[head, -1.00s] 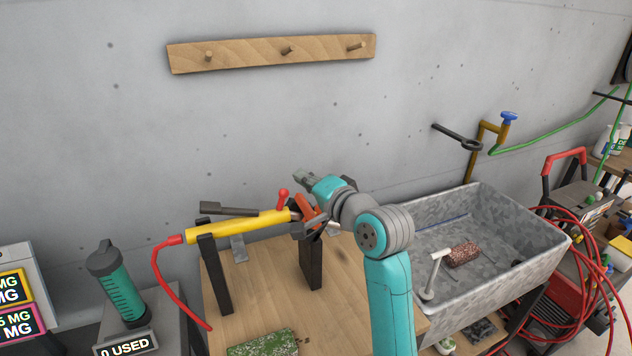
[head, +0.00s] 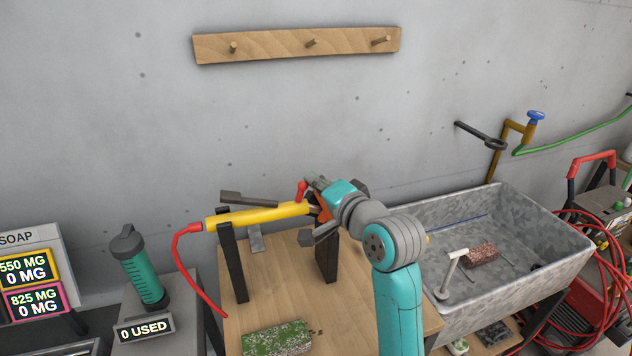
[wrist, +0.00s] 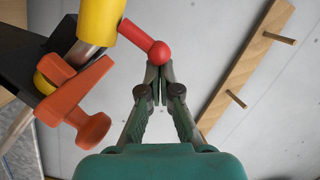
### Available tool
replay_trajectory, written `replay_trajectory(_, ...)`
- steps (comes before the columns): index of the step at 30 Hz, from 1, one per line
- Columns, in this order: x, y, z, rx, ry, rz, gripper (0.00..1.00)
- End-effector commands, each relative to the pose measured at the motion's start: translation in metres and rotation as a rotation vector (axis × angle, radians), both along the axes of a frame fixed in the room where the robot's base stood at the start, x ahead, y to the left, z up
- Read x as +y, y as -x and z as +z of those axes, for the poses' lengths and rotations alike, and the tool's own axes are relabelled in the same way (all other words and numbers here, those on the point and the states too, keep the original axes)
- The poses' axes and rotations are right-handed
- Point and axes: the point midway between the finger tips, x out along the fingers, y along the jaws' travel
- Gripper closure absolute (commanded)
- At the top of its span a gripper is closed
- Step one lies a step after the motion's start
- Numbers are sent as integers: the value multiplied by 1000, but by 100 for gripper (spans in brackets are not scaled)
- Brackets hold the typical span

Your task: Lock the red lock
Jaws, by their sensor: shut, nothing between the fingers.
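The red lock looks like a short red lever with a ball end (head: 301,188), standing up from the right end of a yellow tube (head: 260,216). In the wrist view the red ball (wrist: 159,53) is right at my fingertips. My gripper (head: 311,181) is shut and empty, its tips meeting just below the ball in the wrist view (wrist: 160,70). I cannot tell whether they touch it. An orange clamp-like handle (wrist: 80,100) sits beside the tube end, left of my gripper; in the head view my gripper partly covers it.
The tube rests on dark posts (head: 233,265) on a wooden bench (head: 285,295). A red hose (head: 178,265) leaves its left end. A green-and-white block (head: 277,338) lies in front. A grey sink (head: 540,262) stands right, a peg rail (head: 270,45) hangs on the wall.

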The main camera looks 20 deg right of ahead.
Motion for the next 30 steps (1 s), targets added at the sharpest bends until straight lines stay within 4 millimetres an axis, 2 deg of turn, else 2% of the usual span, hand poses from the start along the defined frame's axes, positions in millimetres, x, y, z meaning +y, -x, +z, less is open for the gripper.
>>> replay_trajectory(14,6,0,4,0,103,1,100)
replay_trajectory(30,30,0,11,5,516,-4,100)
